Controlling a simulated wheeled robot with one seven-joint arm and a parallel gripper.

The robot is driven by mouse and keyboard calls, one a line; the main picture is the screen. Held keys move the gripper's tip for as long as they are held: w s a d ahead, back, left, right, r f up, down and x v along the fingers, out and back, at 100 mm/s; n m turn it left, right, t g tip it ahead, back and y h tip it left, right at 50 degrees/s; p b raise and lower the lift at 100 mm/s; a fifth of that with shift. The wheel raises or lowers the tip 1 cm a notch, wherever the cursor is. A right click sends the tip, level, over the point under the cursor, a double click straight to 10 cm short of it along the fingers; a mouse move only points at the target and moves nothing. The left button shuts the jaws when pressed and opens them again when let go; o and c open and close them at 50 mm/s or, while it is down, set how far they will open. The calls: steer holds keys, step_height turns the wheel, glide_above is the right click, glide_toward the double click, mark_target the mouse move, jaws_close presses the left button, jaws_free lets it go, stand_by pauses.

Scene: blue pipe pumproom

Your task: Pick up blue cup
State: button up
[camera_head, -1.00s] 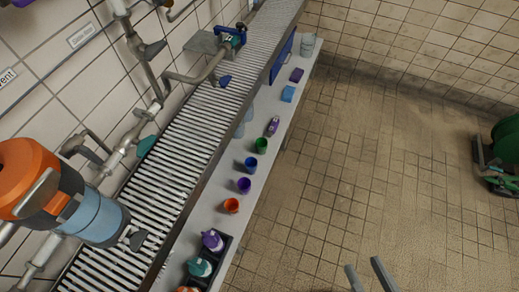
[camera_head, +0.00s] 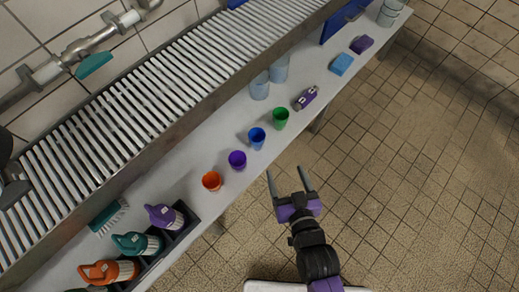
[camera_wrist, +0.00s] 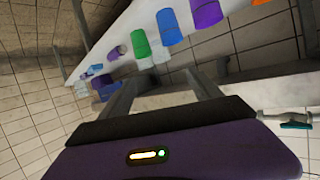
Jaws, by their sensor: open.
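The blue cup (camera_head: 257,138) stands upright on a long white shelf, between a green cup (camera_head: 280,118) and a purple cup (camera_head: 237,160). In the wrist view the blue cup (camera_wrist: 169,27) shows at the top centre, beyond the fingers. My gripper (camera_head: 289,177) is open and empty. It is over the floor side of the shelf, apart from the blue cup. In the wrist view its two fingers (camera_wrist: 160,90) reach up toward the shelf with a wide gap between them.
Bottles in a black tray (camera_head: 188,226) are at lower left. A purple-and-white bottle (camera_head: 306,98), a blue sponge (camera_head: 341,64) and a purple block (camera_head: 361,44) lie farther right. A roller conveyor (camera_head: 170,105) runs behind the shelf. The tiled floor is clear.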

steer(key=n+y+b, duration=0.1)
steer(key=n+b, duration=0.1)
steer(key=b, duration=0.4)
glide_toward(255, 134)
steer(key=shift+g+y, duration=0.3)
steer(key=shift+g, duration=0.1)
steer(key=b+x, duration=0.1)
steer(key=x, duration=0.3)
steer(key=shift+w+d+b, duration=0.1)
steer(key=shift+w+b, duration=0.1)
steer(key=shift+b, duration=0.15)
steer(key=b+x, duration=0.2)
steer(key=x, duration=0.2)
steer(key=shift+w+f, duration=0.2)
steer(key=shift+w, duration=0.1)
steer(key=shift+w+a+f+b, duration=0.1)
steer(key=shift+w+a+b, duration=0.2)
steer(key=shift+w, duration=0.2)
steer(key=c, duration=1.4)
